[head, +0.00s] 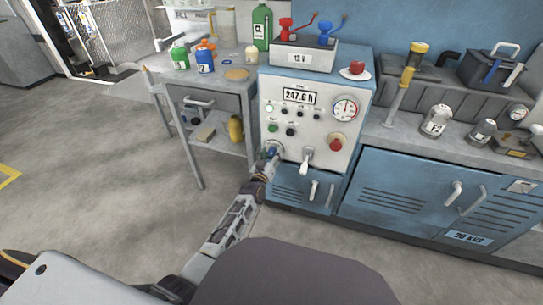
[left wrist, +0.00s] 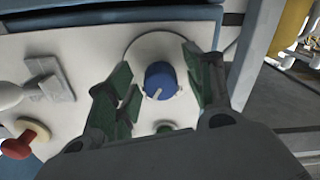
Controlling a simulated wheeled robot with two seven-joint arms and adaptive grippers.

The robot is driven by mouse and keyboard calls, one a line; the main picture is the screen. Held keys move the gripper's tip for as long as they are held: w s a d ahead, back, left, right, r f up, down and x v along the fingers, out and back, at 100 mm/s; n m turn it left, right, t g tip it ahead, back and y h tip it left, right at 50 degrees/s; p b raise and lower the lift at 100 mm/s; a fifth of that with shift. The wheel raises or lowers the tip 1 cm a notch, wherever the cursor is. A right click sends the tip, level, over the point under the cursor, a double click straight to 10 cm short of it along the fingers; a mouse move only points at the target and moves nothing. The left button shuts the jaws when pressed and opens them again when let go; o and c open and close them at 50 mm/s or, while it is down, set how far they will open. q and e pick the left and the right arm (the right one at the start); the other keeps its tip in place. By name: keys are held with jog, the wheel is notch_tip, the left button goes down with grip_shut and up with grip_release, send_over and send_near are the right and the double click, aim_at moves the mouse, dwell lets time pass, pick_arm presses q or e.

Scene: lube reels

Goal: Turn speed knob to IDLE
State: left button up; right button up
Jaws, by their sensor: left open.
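The blue speed knob (left wrist: 160,76) is on the lower left of the white control panel (head: 312,100), with a white pointer line on its face. In the head view the knob is mostly hidden by my left gripper (head: 269,157). In the left wrist view my left gripper (left wrist: 160,88) is open, with one green-padded finger on each side of the knob and a visible gap to both. I cannot read the knob's markings, so I cannot tell its setting. My right gripper is not in view.
A white lever (head: 306,162) sits right of the knob, with a red button (head: 336,144) above it. A gauge (head: 344,108) and an hour display (head: 299,97) are higher. A grey cart (head: 215,90) with bottles stands left. Blue cabinets (head: 400,190) are right.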

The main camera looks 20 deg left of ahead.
pick_arm(q)
jog(key=shift+c, duration=0.4)
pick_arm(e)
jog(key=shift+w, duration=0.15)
pick_arm(q)
jog(key=c, duration=0.9)
jog(key=shift+c, duration=0.2)
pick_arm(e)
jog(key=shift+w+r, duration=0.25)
